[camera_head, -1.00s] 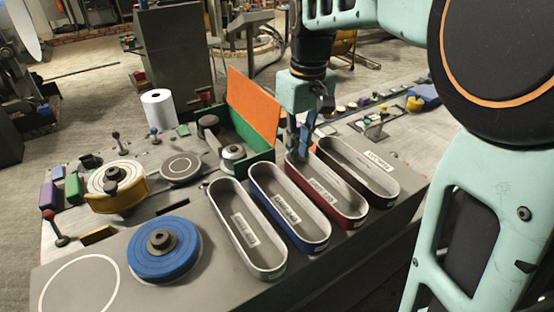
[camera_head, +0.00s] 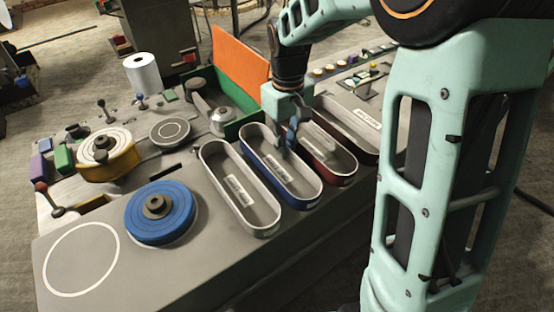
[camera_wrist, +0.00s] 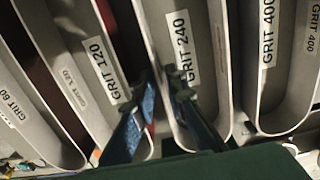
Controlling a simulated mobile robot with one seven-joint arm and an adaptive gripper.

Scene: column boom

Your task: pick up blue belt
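A blue coiled ring (camera_head: 140,222) sits flat around a dark hub on the workbench at left in the head view. It is the largest blue round thing there; I cannot tell for certain that it is the belt. A blue-sided, long oval tray (camera_head: 309,200) also stands on the bench. My gripper (camera_head: 287,150) is over the far part of the trays, well to the right of the blue ring.
Beside the blue tray stand a pale tray (camera_head: 265,228), a red tray (camera_head: 345,181) and a dark one. An open green box (camera_head: 243,127) with an orange lid (camera_head: 238,58), a yellow wheel (camera_head: 122,163) and small levers stand behind. A ringed grey patch (camera_head: 80,258) at front left is clear.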

